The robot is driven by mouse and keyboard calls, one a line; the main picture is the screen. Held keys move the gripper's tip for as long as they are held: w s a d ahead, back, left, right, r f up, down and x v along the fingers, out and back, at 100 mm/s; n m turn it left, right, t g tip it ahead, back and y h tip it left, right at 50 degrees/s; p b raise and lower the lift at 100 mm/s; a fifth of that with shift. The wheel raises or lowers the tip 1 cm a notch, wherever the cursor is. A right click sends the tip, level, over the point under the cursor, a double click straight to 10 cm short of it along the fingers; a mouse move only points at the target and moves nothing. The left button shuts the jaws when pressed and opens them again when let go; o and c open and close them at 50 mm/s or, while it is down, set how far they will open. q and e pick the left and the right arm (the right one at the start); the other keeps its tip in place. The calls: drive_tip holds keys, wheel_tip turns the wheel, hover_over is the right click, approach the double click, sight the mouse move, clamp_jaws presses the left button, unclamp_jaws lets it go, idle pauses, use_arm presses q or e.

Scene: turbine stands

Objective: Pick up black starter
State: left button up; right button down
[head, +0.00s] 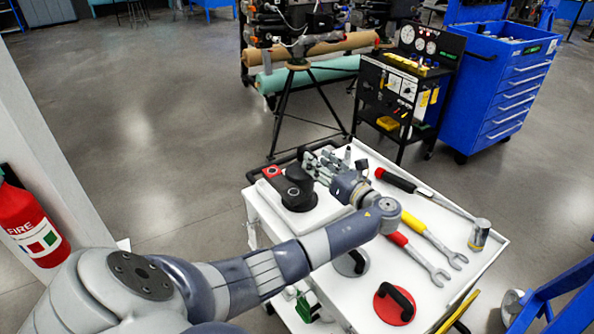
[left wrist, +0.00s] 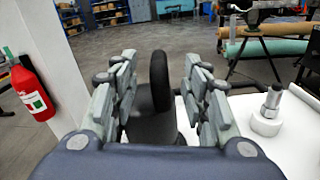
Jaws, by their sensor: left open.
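My left gripper (head: 318,164) reaches in from the left arm and is just right of the starter in the head view. In the left wrist view the starter (left wrist: 158,88) rises between the two spread sets of fingers of my left gripper (left wrist: 159,84). The gripper is open; I cannot tell whether a finger touches the starter. The starter's lower part is hidden by the gripper's palm there. My right gripper is not in view.
On the cart lie a red-black screwdriver (head: 400,182), red wrench (head: 420,261), yellow wrench (head: 436,239), metal cylinder (head: 480,233) and a red disc with black handle (head: 392,305). A fire extinguisher (head: 30,226) is at left. A blue tool cabinet (head: 494,86) stands behind right.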

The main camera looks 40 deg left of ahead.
sight(308, 150)
use_arm(q)
drive_tip(key=a, duration=0.2)
drive_tip(key=w+a+p, duration=0.1)
drive_tip(key=a, duration=0.1)
drive_tip(key=shift+a+r, duration=0.15)
drive_tip(key=shift+a, duration=0.6)
clamp_jaws()
drive_tip(key=shift+w+r, duration=0.1)
drive_tip(key=shift+r, duration=0.1)
drive_tip(key=shift+f, duration=0.1)
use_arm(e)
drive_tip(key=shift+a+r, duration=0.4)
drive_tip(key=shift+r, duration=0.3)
